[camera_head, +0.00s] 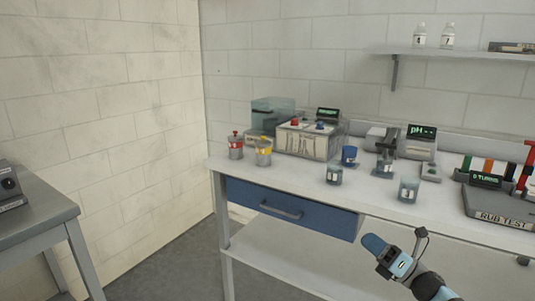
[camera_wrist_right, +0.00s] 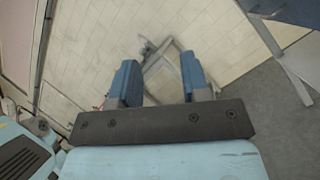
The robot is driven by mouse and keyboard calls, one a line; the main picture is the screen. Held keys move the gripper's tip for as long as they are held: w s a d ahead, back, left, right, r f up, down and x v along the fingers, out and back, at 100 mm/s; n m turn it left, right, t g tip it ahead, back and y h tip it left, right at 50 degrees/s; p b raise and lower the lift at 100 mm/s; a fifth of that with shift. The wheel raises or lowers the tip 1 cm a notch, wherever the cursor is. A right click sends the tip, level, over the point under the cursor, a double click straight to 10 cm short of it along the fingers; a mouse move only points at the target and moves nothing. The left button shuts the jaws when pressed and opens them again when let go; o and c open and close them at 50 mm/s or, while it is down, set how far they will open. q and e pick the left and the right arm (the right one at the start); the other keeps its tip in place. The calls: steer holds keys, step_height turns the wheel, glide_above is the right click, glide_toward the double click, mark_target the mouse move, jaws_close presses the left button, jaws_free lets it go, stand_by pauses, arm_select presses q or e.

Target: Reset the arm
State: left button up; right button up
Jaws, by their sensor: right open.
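My right gripper (camera_head: 374,244) is in front of the bench's front edge, at the lower right of the head view, to the right of the blue drawer. In the right wrist view its two blue fingers (camera_wrist_right: 160,85) stand apart with nothing between them. The gripper is open, empty and clear of the objects on the bench. My left gripper is not in either view.
The white bench (camera_head: 290,175) has a closed blue drawer (camera_head: 290,208). On it stand the washer box (camera_head: 308,140), red and yellow-topped containers (camera_head: 236,148), small beakers (camera_head: 409,190), a pH meter (camera_head: 421,143) and a rub tester (camera_head: 500,205). A grey table (camera_head: 35,205) stands left. Open floor lies between.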

steer(key=s+a+f+m+t+h+b, duration=0.1)
steer(key=s+a+f+m+t+h, duration=0.25)
steer(key=s+m, duration=0.6)
steer(key=s+a+f+m+t+h+b, duration=0.1)
steer(key=s+a+f+m+h+b, duration=0.15)
steer(key=s+a+f+m, duration=0.5)
steer(key=s+a+r+m+g+h+b, duration=0.2)
steer(key=s+m+h, duration=0.2)
steer(key=s+m, duration=1.2)
arm_select(q)
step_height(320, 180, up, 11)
steer(key=p, duration=2.1)
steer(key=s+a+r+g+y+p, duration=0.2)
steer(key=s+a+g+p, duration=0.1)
steer(key=p, duration=1.2)
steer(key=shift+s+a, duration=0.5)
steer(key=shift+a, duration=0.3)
arm_select(e)
steer(key=s+d+r+m+g+h, duration=0.1)
steer(key=d+r+m+g+h, duration=0.1)
steer(key=d+r+g+h, duration=0.2)
steer(key=d+r+g, duration=0.1)
steer(key=d+r, duration=0.2)
steer(key=r, duration=0.1)
steer(key=shift+s+h, duration=0.3)
steer(key=shift+s, duration=0.1)
steer(key=shift+g, duration=0.25)
